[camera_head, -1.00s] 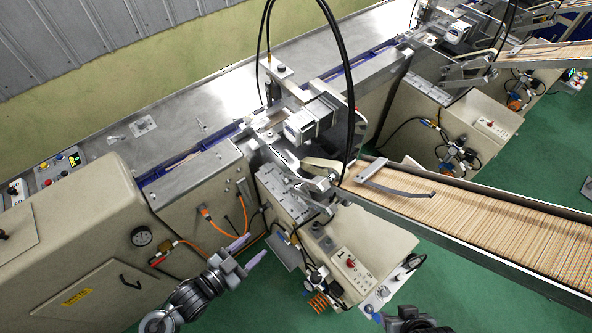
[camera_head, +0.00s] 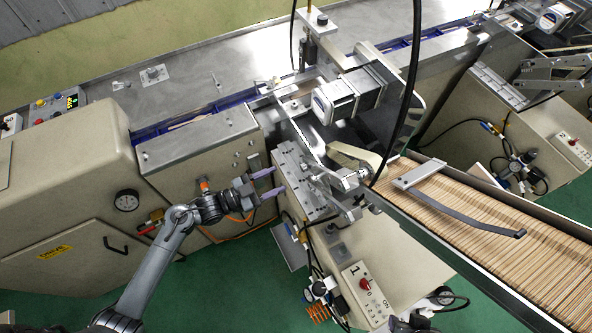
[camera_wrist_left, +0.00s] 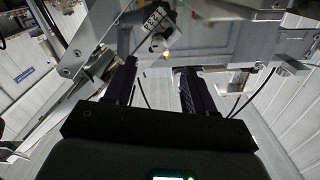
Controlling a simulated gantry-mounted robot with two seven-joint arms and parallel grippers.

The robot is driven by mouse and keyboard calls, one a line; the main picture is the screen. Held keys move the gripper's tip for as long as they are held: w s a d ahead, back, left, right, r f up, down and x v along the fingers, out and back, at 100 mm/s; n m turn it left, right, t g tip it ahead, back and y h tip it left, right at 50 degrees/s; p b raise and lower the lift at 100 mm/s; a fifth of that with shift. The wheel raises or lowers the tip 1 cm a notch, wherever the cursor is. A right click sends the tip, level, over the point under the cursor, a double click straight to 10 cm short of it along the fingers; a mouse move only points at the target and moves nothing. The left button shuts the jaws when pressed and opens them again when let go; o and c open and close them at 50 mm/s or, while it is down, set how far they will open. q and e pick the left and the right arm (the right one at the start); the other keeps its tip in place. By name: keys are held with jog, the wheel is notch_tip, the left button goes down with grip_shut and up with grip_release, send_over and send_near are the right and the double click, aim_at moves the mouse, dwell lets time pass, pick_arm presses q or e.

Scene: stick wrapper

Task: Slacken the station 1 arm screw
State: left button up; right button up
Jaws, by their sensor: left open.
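The station 1 arm (camera_head: 343,180) is a bright metal linkage beside the grey stepped block (camera_head: 300,180), below the square-faced motor (camera_head: 335,100). I cannot single out its screw in the head view. My left gripper (camera_head: 273,183) is open and empty, its pale purple fingers pointing right at the near side of the stepped block, a little short of it. In the left wrist view, the dark fingers of my left gripper (camera_wrist_left: 158,82) stand apart. Beyond them is a small metal block with a round end (camera_wrist_left: 157,42), with a small warm glint beside it.
A red-switch control box marked 1 (camera_head: 367,286) sits below the station. The stick-filled conveyor (camera_head: 500,230) slopes away right. Orange hoses run below my left gripper, and a black cable (camera_head: 412,90) loops over the arm. Green floor is open at lower left.

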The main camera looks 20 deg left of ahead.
aim_at(302, 168)
pick_arm(q)
jog(key=x, duration=0.7)
jog(key=shift+w+d, duration=0.2)
jog(key=shift+d, duration=0.05)
grip_shut()
